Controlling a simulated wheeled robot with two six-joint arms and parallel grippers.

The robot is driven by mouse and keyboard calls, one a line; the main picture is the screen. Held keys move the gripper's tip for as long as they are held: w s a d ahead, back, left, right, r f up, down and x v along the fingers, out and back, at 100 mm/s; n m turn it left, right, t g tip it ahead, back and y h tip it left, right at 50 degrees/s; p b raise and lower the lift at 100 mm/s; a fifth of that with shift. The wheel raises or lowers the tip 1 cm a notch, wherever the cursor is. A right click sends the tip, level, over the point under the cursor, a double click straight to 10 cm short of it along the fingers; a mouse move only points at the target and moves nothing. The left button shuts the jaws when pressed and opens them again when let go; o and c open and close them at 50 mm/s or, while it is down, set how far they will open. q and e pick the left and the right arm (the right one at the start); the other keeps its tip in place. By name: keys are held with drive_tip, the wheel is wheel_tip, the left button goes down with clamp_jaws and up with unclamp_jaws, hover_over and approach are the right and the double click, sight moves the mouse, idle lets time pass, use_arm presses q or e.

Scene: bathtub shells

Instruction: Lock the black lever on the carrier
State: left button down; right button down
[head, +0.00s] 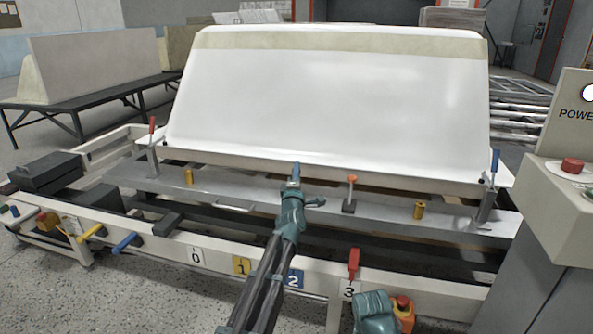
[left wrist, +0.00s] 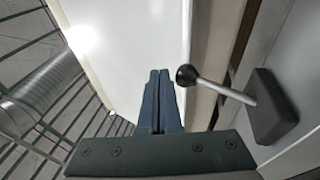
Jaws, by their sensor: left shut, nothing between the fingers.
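In the left wrist view a lever (left wrist: 225,92) with a dark ball knob and grey stem rises from a black block base, to the right of my fingers and apart from them. In the head view a small lever (head: 350,191) with an orange-looking top and black base stands on the grey carrier plank (head: 390,208), right of my left gripper. I cannot tell for sure whether they are the same lever. My left gripper (head: 296,168) is shut and empty above the plank; its fingertips (left wrist: 159,72) are together in the left wrist view. My right gripper's fingers are not visible.
A large white tub shell (head: 330,100) stands close behind the plank. Upright clamps with red (head: 152,138) and blue (head: 494,170) handles stand at the plank's ends. Brass pins (head: 419,210) rise from it. A control box (head: 572,210) stands at the right.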

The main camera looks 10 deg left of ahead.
use_arm(q)
drive_tip(key=s+d+r+p, duration=0.2)
drive_tip(key=s+r+p, duration=0.6)
drive_tip(key=s, duration=0.3)
drive_tip(key=shift+d, duration=0.15)
drive_tip(key=s+d+f+m+g+h, duration=0.4)
drive_tip(key=s+d+f+m+g, duration=0.15)
drive_tip(key=d+f+m, duration=0.3)
drive_tip(key=s+d+f+m+g+h, duration=0.3)
drive_tip(key=s+d+f+m+g, duration=0.25)
drive_tip(key=d+f+m, duration=0.35)
drive_tip(key=s+a+f+m+g+y, duration=0.25)
drive_tip(key=s+f+g, duration=0.25)
drive_tip(key=s, duration=0.6)
drive_tip(key=s+a+f+m+g+y, duration=0.25)
drive_tip(key=s+f+m+g, duration=0.2)
drive_tip(key=s, duration=0.75)
wheel_tip(320, 180, up, 34)
drive_tip(key=d+p, duration=0.1)
drive_tip(key=p, duration=3.2)
drive_tip(key=shift+w, duration=0.25)
drive_tip(key=shift+d+f, duration=0.1)
drive_tip(key=shift+f, duration=0.05)
